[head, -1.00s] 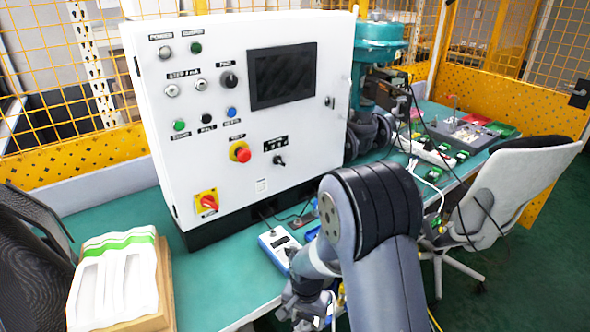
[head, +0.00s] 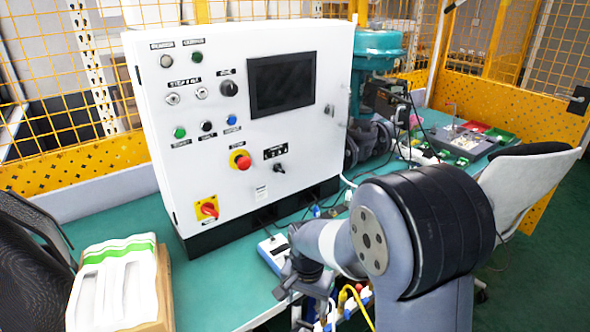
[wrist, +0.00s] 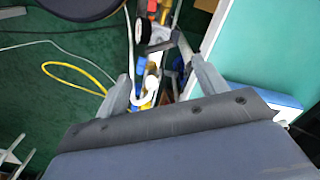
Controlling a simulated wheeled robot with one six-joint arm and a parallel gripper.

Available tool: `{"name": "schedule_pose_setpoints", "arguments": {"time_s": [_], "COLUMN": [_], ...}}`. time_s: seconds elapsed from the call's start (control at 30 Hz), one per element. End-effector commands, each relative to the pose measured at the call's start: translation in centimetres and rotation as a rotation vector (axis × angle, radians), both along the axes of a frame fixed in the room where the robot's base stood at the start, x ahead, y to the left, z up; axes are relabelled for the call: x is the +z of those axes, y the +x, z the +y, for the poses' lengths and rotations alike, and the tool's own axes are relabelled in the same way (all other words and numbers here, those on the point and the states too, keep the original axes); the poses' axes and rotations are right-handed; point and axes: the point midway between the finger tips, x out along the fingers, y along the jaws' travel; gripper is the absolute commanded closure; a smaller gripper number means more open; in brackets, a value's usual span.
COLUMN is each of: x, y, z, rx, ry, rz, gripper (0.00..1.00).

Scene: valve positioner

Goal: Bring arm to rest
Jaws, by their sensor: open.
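My gripper (wrist: 163,78) is open, its two fingers spread apart with nothing held between them in the wrist view. It points down past the front edge of the teal bench (wrist: 262,45), with the green floor on the left. In the head view my arm (head: 375,240) is bent, with its large elbow joint at the lower right and its wrist low beside the bench's front edge. The fingertips are hard to make out there. The control cabinet (head: 310,120) stands behind the arm, apart from it.
A blue-and-white device (head: 272,252) lies on the bench close to my wrist. Coloured fittings, a gauge (wrist: 144,30) and a yellow hose (wrist: 78,66) show below the gripper. An office chair (head: 530,185) stands at right.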

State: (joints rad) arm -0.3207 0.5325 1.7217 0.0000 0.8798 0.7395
Motion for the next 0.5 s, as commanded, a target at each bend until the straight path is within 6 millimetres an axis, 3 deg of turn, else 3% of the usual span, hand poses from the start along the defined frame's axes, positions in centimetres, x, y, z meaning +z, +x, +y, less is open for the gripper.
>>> {"name": "schedule_pose_setpoints", "arguments": {"time_s": [0.03,0.1,0.5], "x": [-1.7,-3.1,-10.2], "y": [-0.3,-0.3,-0.3], "z": [-0.1,-0.1,-0.1], "rx": [0.000,0.000,0.000], "ry": [-0.005,-0.005,-0.004], "rz": [0.014,0.014,0.013], "gripper": [0.33,0.33,0.33]}}
